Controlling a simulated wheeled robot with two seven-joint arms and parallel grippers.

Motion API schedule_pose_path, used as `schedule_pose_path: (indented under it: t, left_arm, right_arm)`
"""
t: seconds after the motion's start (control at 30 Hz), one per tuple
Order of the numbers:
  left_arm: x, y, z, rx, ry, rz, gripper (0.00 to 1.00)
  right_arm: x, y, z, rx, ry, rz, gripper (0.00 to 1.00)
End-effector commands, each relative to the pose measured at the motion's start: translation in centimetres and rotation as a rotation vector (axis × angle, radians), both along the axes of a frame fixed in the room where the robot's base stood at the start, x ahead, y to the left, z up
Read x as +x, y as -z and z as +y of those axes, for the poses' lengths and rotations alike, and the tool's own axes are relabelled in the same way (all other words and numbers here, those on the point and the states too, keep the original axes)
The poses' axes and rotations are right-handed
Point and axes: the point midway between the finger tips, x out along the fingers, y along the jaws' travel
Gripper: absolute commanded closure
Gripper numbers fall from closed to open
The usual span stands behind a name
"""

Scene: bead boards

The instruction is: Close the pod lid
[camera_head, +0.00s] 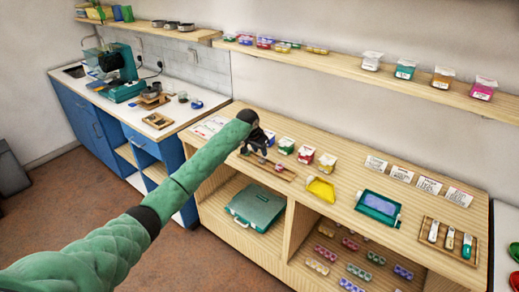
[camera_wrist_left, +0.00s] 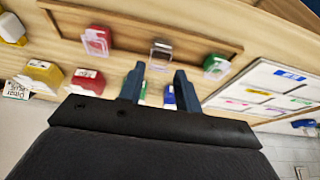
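My left gripper (camera_head: 257,150) hangs over the back left part of the wooden bench. In the left wrist view its two dark fingers (camera_wrist_left: 157,86) are apart with nothing held between them. Just beyond the fingertips, a wooden tray holds a clear pod (camera_wrist_left: 160,55), a red pod (camera_wrist_left: 95,41) to its left and a green pod (camera_wrist_left: 216,67) to its right. The clear pod shows a dark-edged upper part; I cannot tell how far its lid stands open. The tray (camera_head: 282,175) is partly hidden by my gripper in the head view. My right gripper is not in view.
White-topped containers, green (camera_head: 286,146), red (camera_head: 305,155) and yellow (camera_head: 327,164), stand along the bench back near my gripper. A yellow scoop-like tray (camera_head: 320,190), a teal tray (camera_head: 379,207) and a tool tray (camera_head: 447,240) lie to the right. A white sheet (camera_head: 209,127) lies left.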

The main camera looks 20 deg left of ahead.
Motion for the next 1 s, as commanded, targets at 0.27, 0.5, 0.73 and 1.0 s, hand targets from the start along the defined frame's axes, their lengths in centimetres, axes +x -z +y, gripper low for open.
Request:
schedule_pose_path:
  t: [0.27,0.5,0.73,1.0]
  left_arm:
    - [0.0,0.1,0.0,0.0,0.0,0.0,0.78]
    - [0.0,0.1,0.0,0.0,0.0,0.0,1.0]
    - [-0.2,0.4,0.0,-0.01,0.0,-0.026,1.0]
    - [-1.0,1.4,0.4,-0.058,0.0,-0.16,1.0]
  right_arm:
    - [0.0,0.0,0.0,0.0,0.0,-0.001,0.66]
    - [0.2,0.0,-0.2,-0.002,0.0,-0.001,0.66]
    - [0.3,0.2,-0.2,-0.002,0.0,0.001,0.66]
    - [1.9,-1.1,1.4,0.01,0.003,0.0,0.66]
